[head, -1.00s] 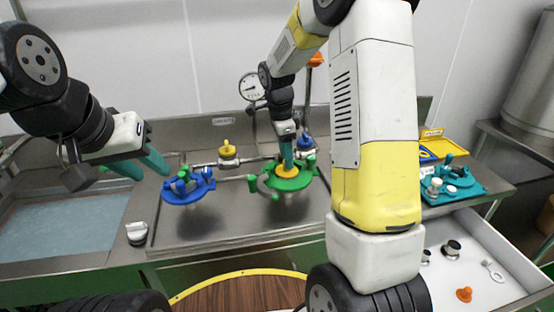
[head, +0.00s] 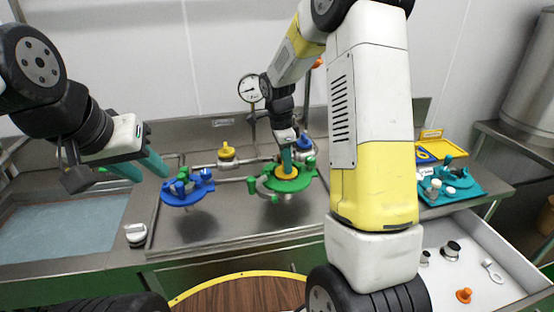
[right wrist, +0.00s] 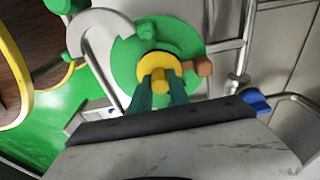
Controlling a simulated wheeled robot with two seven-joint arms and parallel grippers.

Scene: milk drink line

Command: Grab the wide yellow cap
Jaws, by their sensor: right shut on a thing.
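The wide yellow cap (head: 287,171) sits at the centre of the green round fitting (head: 291,184) in the middle of the head view. In the right wrist view the cap (right wrist: 158,63) has a raised middle part, and the green fitting (right wrist: 127,65) lies around it. My right gripper (head: 287,165) points down at the cap. Its teal fingers (right wrist: 158,92) are shut on the cap's raised part and hide some of it. My left gripper (head: 140,168) is apart at the left, with teal fingers spread and nothing between them.
A blue round fitting (head: 187,189) stands left of the green one. A smaller yellow valve knob (head: 227,150) is on the pipe behind. A teal tray (head: 462,188) and an open white drawer (head: 478,236) with small parts are at right. A sink (head: 60,213) is at left.

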